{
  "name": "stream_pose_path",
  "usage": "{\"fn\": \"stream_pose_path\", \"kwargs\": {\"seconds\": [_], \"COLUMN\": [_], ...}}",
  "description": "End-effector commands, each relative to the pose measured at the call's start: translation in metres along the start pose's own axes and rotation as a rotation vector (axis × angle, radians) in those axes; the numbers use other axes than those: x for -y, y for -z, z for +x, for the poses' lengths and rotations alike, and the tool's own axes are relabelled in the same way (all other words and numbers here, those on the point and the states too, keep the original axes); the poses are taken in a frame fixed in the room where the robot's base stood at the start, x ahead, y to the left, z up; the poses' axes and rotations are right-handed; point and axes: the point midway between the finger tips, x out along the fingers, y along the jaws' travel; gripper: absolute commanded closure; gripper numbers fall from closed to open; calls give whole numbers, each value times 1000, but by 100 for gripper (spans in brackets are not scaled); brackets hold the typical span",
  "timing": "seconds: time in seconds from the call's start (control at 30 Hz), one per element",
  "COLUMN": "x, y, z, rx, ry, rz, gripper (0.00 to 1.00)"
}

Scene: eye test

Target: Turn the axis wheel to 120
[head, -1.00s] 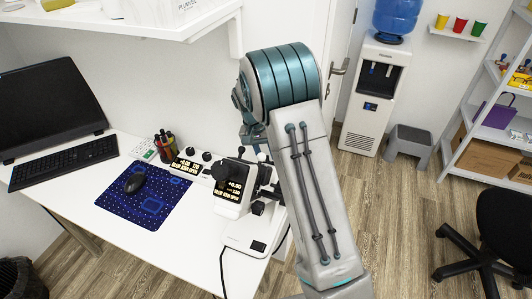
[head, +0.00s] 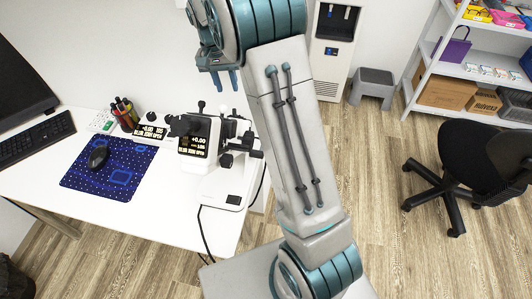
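The eye-test instrument (head: 203,170) stands on the white desk, with two black display units. The front display (head: 194,142) reads about +0.00 on top; its smaller lines are too small to read surely. The rear display (head: 150,131) is partly covered. I cannot tell which is the axis wheel. My gripper (head: 225,88) hangs above and right of the front unit, fingers pointing down, apart and empty. It appears clear of the instrument.
A black cable (head: 202,232) hangs off the desk's front edge. A chair (head: 480,150) and stool (head: 372,84) stand right on open floor.

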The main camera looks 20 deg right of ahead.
Motion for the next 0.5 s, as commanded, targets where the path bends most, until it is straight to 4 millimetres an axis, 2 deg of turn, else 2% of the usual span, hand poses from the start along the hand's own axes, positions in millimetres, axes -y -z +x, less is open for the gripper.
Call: {"fn": "stream_pose_path", "kwargs": {"seconds": [0.23, 0.5], "x": [1, -23], "y": [0, -32], "z": [-51, -60], "rx": [-3, -24], "ry": [1, 46], "rz": [-1, -59], "gripper": [68, 68]}}
